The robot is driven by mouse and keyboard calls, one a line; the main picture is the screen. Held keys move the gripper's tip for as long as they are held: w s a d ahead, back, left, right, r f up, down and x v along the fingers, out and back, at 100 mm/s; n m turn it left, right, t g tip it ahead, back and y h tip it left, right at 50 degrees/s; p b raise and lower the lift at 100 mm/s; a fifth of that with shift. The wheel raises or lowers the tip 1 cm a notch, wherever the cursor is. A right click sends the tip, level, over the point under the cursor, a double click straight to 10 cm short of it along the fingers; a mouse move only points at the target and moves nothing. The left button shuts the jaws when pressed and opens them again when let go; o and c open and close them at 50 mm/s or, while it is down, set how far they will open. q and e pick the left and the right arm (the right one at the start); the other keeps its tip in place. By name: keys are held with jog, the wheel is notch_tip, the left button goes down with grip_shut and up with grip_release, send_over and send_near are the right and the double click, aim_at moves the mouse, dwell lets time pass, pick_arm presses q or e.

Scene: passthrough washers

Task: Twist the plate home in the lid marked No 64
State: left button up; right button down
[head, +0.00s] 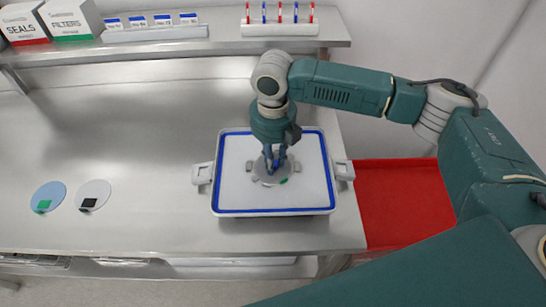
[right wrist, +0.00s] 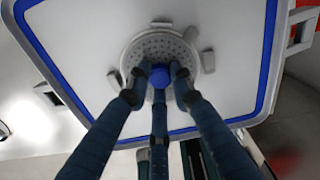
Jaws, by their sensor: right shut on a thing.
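The lid (head: 310,195) is a white panel with a blue seal around its rim and grey side handles, lying on the steel counter. A round grey plate (head: 262,180) sits at its middle and shows a small green mark at its front right. In the right wrist view the plate (right wrist: 150,46) is perforated, with a blue knob (right wrist: 160,76) and grey lugs around its edge. My right gripper (head: 274,166) points down and is shut on the plate's knob. Whether the plate is fully seated cannot be told. No number on the lid is readable. My left gripper is out of view.
A blue disc (head: 48,196) with a green patch and a grey disc (head: 94,195) with a black patch lie on the counter (head: 140,225) at left. The shelf behind holds boxes (head: 72,20), label cards and a pen rack (head: 280,28). A red surface (head: 395,195) lies right.

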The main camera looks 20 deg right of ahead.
jog(key=shift+m+p, duration=2.2)
jog(key=shift+p, duration=0.05)
jog(key=shift+m+p, duration=1.7)
jog(key=c, duration=1.4)
grip_release()
jog(key=shift+c, duration=0.2)
jog(key=shift+o, duration=0.5)
jog(key=o, duration=0.4)
